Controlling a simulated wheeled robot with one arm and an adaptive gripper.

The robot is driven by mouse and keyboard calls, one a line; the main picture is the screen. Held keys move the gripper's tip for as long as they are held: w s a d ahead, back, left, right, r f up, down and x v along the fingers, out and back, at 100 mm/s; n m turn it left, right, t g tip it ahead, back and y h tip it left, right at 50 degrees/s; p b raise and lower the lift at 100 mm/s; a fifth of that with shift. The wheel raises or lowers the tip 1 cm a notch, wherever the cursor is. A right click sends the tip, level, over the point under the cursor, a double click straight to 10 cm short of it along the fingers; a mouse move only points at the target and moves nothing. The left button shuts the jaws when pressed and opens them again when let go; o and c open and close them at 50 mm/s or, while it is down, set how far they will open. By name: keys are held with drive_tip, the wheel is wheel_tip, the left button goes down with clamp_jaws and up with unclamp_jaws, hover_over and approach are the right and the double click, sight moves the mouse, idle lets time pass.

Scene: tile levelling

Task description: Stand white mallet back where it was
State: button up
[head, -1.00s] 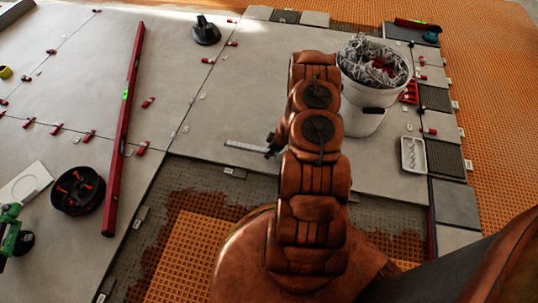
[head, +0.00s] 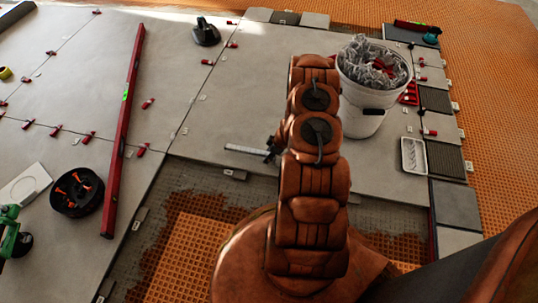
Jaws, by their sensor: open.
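I cannot make out a white mallet in the head view. My arm rises through the middle of the view, and its links cover part of the floor and tiles behind it.
A white bucket (head: 362,118) filled with crumpled grey material stands right of my arm. A long red level (head: 124,130), a black round tub (head: 78,208) and a black suction cup (head: 205,36) are on the left tiles. Small red wedges are scattered about.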

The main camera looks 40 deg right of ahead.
drive_tip(key=p+v, duration=0.4)
drive_tip(key=v, duration=0.8)
drive_tip(key=shift+w, duration=0.1)
drive_tip(key=shift+r, duration=0.2)
drive_tip(key=w+d+r+m+h, duration=0.1)
drive_tip(key=w+d+r+h, duration=0.2)
drive_tip(key=r, duration=0.5)
drive_tip(key=w+d+r+m+h, duration=0.1)
drive_tip(key=w+d+r+h, duration=0.25)
drive_tip(key=r, duration=0.45)
drive_tip(key=s+a+r+m+g+h, duration=0.15)
drive_tip(key=s+a+r, duration=0.25)
drive_tip(key=r, duration=0.5)
drive_tip(key=s+a+r+m+g+h, duration=0.1)
drive_tip(key=s+a+r+m+g, duration=0.25)
drive_tip(key=r, duration=0.65)
drive_tip(key=s+a+r+g+y, duration=0.1)
drive_tip(key=s+a+r+y, duration=0.2)
drive_tip(key=s+a, duration=1)
drive_tip(key=s+a+r+g+y, duration=0.1)
drive_tip(key=s+a+r+y, duration=0.2)
drive_tip(key=s+a, duration=0.9)
drive_tip(key=a+r, duration=0.2)
drive_tip(key=a, duration=0.4)
drive_tip(key=shift+s+r+g, duration=0.3)
drive_tip(key=shift+s+r, duration=0.05)
drive_tip(key=shift+r, duration=0.05)
